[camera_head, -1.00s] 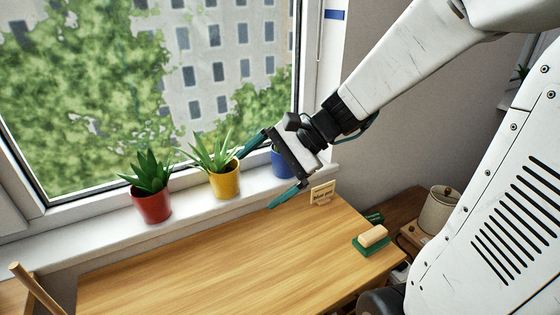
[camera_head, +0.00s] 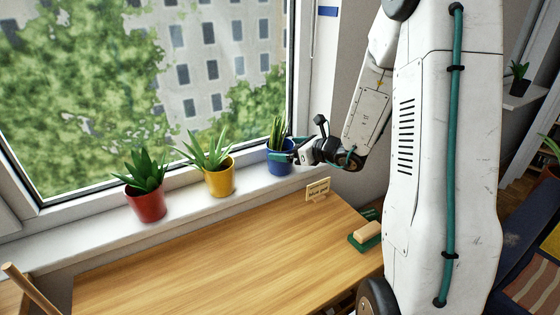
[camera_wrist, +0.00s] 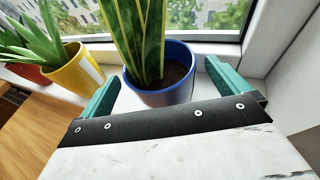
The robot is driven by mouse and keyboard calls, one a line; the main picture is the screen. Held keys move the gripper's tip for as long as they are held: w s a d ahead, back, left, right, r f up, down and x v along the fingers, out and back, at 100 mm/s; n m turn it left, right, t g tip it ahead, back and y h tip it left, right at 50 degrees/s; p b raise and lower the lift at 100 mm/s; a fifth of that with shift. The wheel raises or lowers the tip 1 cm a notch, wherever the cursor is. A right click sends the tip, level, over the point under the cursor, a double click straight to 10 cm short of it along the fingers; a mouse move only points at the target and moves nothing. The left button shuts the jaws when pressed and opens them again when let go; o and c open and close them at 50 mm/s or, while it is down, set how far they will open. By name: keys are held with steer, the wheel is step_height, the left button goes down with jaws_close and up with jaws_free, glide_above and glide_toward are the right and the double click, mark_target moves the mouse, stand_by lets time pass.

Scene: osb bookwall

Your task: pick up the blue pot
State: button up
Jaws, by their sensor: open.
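The blue pot (camera_head: 281,160) stands upright on the white windowsill at the right end of a row of potted plants, with a tall spiky plant in it. My gripper (camera_head: 283,156) is at the pot, reaching in from the right. In the wrist view, the blue pot (camera_wrist: 160,92) lies between the two teal fingers of my gripper (camera_wrist: 162,85). The fingers are apart, one on each side of the pot. I cannot tell whether either finger touches it. The pot's lower part is partly hidden by the gripper body in the wrist view.
A yellow pot (camera_head: 220,182) stands left of the blue one, and a red pot (camera_head: 147,204) further left. The wooden desk (camera_head: 210,255) below is mostly clear. A small sign (camera_head: 317,190) and a green-based block (camera_head: 366,235) sit at its right end.

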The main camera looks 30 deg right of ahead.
mark_target(270, 146)
steer(key=x, duration=0.3)
steer(key=shift+w+a, duration=0.15)
steer(key=shift+w, duration=0.05)
steer(key=c, duration=1.3)
steer(key=shift+o, duration=0.2)
steer(key=shift+r, duration=0.2)
